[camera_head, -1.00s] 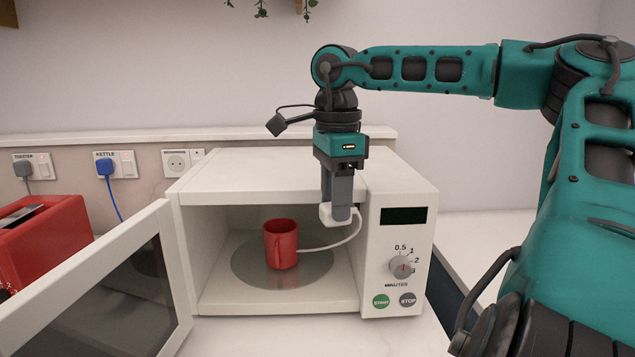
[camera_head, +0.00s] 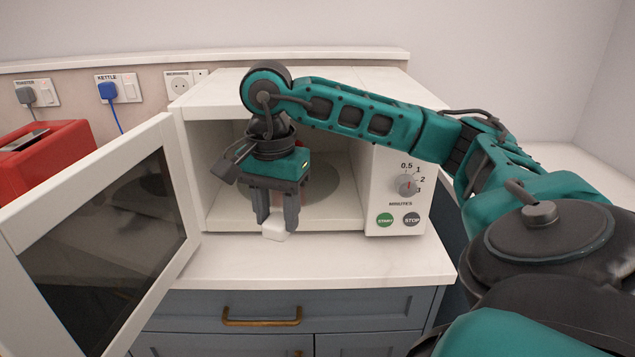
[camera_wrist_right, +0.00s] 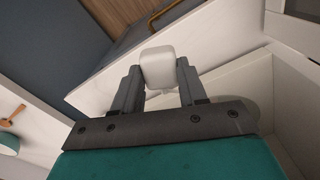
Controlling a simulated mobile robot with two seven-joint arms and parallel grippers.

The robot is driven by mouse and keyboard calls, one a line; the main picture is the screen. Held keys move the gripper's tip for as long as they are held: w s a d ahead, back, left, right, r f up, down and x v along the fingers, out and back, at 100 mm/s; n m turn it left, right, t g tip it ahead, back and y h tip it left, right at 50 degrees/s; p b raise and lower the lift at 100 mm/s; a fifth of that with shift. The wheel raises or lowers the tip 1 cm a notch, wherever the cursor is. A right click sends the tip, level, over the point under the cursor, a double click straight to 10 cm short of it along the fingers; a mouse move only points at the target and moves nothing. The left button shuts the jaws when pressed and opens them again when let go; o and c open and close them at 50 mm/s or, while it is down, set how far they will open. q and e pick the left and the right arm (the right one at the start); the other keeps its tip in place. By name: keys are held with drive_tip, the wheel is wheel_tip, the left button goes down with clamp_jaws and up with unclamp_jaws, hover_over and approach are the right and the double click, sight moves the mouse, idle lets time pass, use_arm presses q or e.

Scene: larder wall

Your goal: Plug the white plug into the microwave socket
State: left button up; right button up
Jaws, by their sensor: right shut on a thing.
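My right gripper (camera_head: 275,222) is shut on the white plug (camera_head: 274,232), in front of the open microwave and above the counter. In the right wrist view the white plug (camera_wrist_right: 158,66) sits between the fingertips of the right gripper (camera_wrist_right: 158,78). Its cable cannot be made out now. The microwave socket (camera_head: 179,86) is on the back wall, left of and behind the microwave (camera_head: 390,190), with a small switch beside it. No plug is in it. My left gripper is not in view.
The microwave door (camera_head: 110,240) stands open to the left, between the gripper and the sockets' side. The kettle socket holds a blue plug (camera_head: 107,91) and the toaster socket a grey plug (camera_head: 26,95). A red toaster (camera_head: 48,155) stands left. The counter front (camera_head: 360,265) is clear.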

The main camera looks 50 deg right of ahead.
drive_tip(key=w+a+n+b, duration=0.1)
drive_tip(key=w+a+n, duration=0.1)
drive_tip(key=a+n, duration=0.5)
drive_tip(key=w+a+f+n, duration=0.1)
drive_tip(key=a+n, duration=0.6)
drive_tip(key=a, duration=0.1)
drive_tip(key=shift+w+a+f+n+b, duration=0.2)
drive_tip(key=shift+w+a+n+b, duration=0.1)
drive_tip(key=shift+w+b, duration=0.1)
